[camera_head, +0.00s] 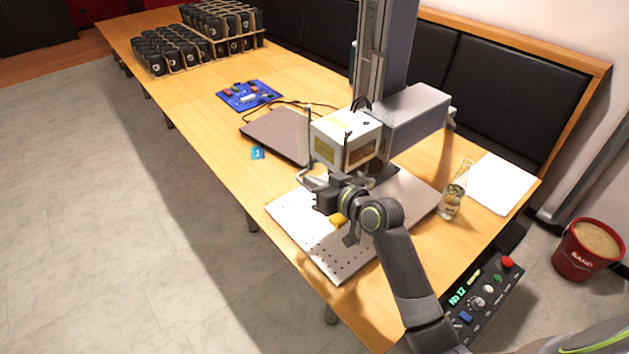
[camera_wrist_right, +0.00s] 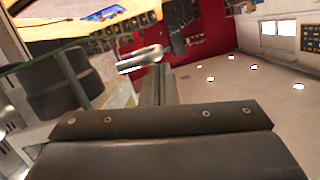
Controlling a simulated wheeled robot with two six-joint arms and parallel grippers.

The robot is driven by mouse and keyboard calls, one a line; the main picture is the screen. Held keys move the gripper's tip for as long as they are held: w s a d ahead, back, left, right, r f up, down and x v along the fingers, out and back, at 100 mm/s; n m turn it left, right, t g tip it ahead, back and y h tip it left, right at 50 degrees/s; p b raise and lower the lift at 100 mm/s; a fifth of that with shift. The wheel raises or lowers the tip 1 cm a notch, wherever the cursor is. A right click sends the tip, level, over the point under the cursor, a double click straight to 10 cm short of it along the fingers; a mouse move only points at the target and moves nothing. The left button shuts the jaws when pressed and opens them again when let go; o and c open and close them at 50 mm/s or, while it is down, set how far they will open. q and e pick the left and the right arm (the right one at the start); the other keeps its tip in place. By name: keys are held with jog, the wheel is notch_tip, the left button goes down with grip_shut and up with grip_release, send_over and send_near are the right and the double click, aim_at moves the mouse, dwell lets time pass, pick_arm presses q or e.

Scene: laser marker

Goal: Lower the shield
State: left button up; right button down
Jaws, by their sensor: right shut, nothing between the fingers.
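The shield (camera_head: 345,138) is a pale box with amber windows around the laser head, raised above the perforated bed plate (camera_head: 292,228) in the head view. My right gripper (camera_head: 313,184) is just below the shield's front left side, over the plate. It is shut with nothing between its fingers. A grey bar-like part shows beside the gripper, but I cannot tell whether they touch. In the right wrist view a short metallic bar (camera_wrist_right: 140,60) shows beyond the dark gripper body; its identity is unclear. The arm hides part of the plate. My left gripper is not in view.
The marker column (camera_head: 385,50) stands behind the shield. A closed laptop (camera_head: 280,133), blue board (camera_head: 248,95) and glass bottle (camera_head: 453,190) are on the table. A control box (camera_head: 482,300) is at the near right.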

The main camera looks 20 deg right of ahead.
jog(key=shift+f, duration=0.1)
notch_tip(320, 180, down, 18)
jog(key=b, duration=1.4)
jog(key=shift+f+b, duration=0.1)
jog(key=shift+b, duration=0.3)
jog(key=shift+f, duration=0.15)
notch_tip(320, 180, up, 5)
jog(key=p, duration=0.4)
jog(key=d+b+v, duration=0.1)
jog(key=v, duration=0.9)
jog(key=shift+w+f, duration=0.2)
jog(key=shift+a, duration=0.1)
